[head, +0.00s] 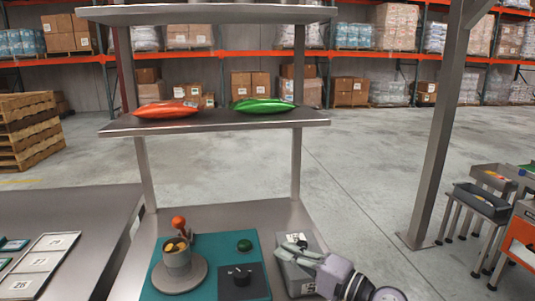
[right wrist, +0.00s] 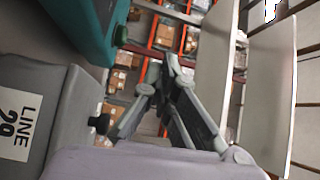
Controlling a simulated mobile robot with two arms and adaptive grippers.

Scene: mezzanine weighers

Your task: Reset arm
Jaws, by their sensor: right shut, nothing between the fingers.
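My right gripper (head: 290,248) comes in from the lower right in the head view. It is over or just beside a grey box (head: 297,284) at the right end of the work table; the exact gap cannot be told. In the right wrist view my right gripper (right wrist: 172,72) has its fingers drawn together, with nothing between them. The grey box (right wrist: 50,85) shows there at the left, with a white label reading "LINE" and a partly cut-off number. My left gripper is not in view.
A teal mat (head: 160,289) carries a metal cup (head: 177,262) on a round scale, an orange-knobbed lever (head: 179,223) and a dark block (head: 240,283). Above, a shelf (head: 215,123) holds an orange bag (head: 165,109) and a green bag (head: 262,105). A steel post (head: 443,130) stands right; open floor lies between.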

